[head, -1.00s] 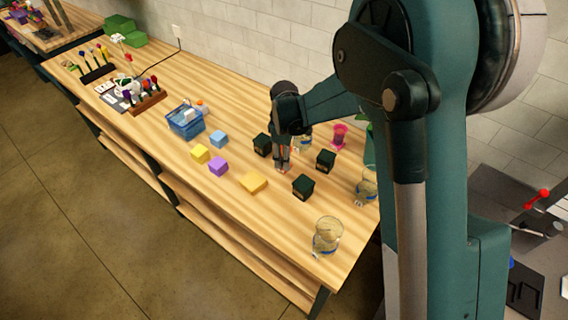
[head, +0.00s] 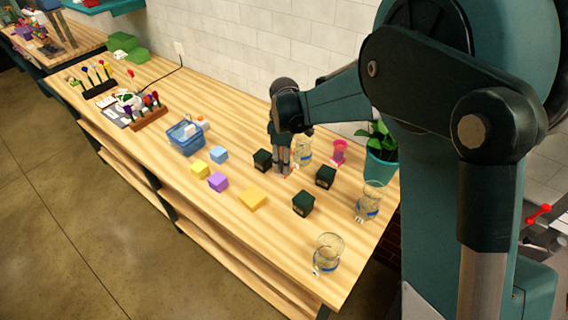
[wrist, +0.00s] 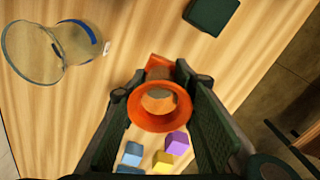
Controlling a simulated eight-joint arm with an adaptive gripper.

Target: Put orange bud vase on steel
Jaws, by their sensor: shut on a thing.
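The orange bud vase (wrist: 161,122) shows in the wrist view with its round flared mouth towards the camera, between the two dark fingers. My gripper (wrist: 158,84) is shut on it. In the head view my gripper (head: 282,170) points down at the wooden table between the dark green cubes, and the vase there is almost wholly hidden by the fingers. I cannot tell whether its base touches the table. No surface is clearly the steel; a grey surface (head: 545,175) lies at the right edge of the head view.
Dark green cubes (head: 325,177) stand close around my gripper. Clear glass jars (head: 327,256), a pink cup (head: 339,151) and a potted plant (head: 379,165) stand to the right. Yellow (head: 200,170) and purple (head: 217,182) blocks and a blue basket (head: 185,138) are to the left.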

